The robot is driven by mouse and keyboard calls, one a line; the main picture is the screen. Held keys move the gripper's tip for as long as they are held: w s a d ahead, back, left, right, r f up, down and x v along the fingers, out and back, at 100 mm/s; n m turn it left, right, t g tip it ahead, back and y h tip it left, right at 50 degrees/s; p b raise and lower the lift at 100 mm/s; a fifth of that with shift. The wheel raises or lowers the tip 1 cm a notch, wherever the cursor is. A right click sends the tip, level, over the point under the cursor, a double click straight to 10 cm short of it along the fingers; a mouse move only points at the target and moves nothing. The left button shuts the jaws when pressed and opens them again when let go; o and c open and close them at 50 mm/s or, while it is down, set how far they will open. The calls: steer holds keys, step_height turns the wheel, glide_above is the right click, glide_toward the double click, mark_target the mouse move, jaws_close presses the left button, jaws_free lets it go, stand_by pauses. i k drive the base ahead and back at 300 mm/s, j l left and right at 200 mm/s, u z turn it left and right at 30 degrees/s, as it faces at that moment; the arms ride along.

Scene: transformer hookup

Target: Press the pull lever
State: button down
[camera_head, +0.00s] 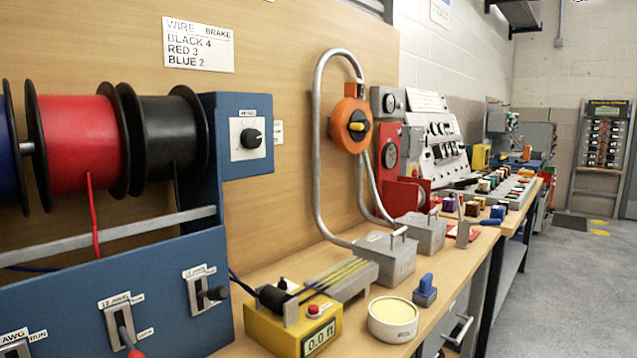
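No part is labelled legibly as the pull lever, so I cannot tell which one it is. The blue wire-spool stand (160,320) at the left carries several lever switches on its front. A third plate (14,343) marked AWG and RUN is partly out of view at the lower left. My gripper is not in view.
Red (80,140) and black (165,135) spools sit on the stand. A yellow counter box (275,328) reading 0.0 ft, a round cream-topped dish (392,318) and grey boxes (385,258) occupy the wooden bench. Grey floor (570,290) at the right is open.

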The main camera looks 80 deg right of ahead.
mark_target(460, 184)
steer(key=k+l+z, duration=0.1)
steer(key=k+z, duration=0.3)
steer(key=k, duration=0.15)
steer(key=z, duration=1.55)
steer(key=i+z, duration=0.1)
steer(key=z, duration=0.3)
steer(key=j+z, duration=0.1)
steer(key=z, duration=0.3)
steer(key=i+j+z, duration=0.1)
steer(key=z, duration=0.3)
steer(key=l+u, duration=0.1)
steer(key=u, duration=0.3)
steer(key=l+u, duration=0.1)
steer(key=u, duration=0.25)
steer(key=i+l+u, duration=0.1)
steer(key=u, duration=0.3)
steer(key=l+u, duration=0.15)
steer(key=u, duration=0.2)
steer(key=l+z, duration=0.1)
steer(key=l, duration=0.4)
steer(key=i+l+z, duration=0.1)
steer(key=l, duration=0.4)
